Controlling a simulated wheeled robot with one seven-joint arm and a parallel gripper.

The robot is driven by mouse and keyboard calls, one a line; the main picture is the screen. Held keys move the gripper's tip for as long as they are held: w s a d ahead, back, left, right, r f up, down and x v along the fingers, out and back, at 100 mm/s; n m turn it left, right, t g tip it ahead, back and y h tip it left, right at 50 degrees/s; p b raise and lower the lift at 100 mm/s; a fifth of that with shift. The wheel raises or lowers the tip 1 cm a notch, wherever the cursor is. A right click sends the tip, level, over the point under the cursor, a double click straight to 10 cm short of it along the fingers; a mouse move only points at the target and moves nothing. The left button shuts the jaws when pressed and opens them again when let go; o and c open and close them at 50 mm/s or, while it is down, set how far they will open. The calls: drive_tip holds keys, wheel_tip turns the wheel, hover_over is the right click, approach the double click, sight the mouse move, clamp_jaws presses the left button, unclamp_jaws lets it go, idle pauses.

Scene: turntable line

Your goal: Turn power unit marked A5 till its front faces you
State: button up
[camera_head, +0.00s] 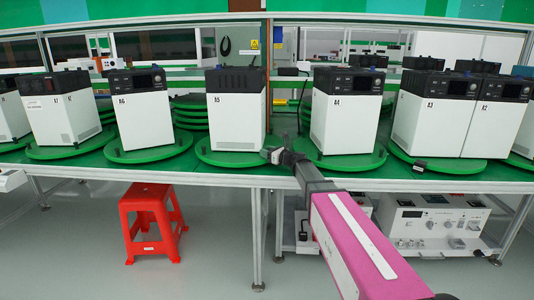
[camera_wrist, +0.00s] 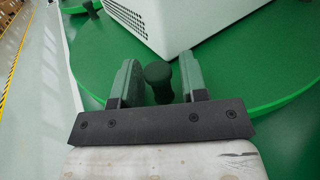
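The power unit marked A5 (camera_head: 238,108) is a white box with a black top. It stands upright on a round green turntable (camera_head: 215,156). A plain white side with the A5 label shows in the head view; no display is visible on it, unlike its neighbours. Its lower corner also shows in the wrist view (camera_wrist: 190,18). My gripper (camera_head: 272,154) is at the turntable's right front edge. In the wrist view my gripper (camera_wrist: 159,78) is open, its fingers on either side of a dark green upright peg (camera_wrist: 158,80) on the turntable, with small gaps visible.
Unit A6 (camera_head: 145,120) stands to the left and unit A4 (camera_head: 343,118) to the right, each on its own turntable. Stacked green discs (camera_head: 190,112) lie behind.

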clamp_jaws()
drive_tip(key=w+d, duration=0.1)
drive_tip(key=w, duration=0.1)
drive_tip(key=w+d, duration=0.2)
drive_tip(key=shift+w+d, duration=0.3)
drive_tip(key=shift+s, duration=0.1)
drive_tip(key=shift+o, duration=1.2)
unclamp_jaws()
wheel_tip(320, 180, up, 4)
drive_tip(key=shift+r, duration=0.25)
drive_tip(key=s+a+r, duration=0.6)
drive_tip(key=s+a, duration=0.2)
drive_tip(key=shift+a+r, duration=0.2)
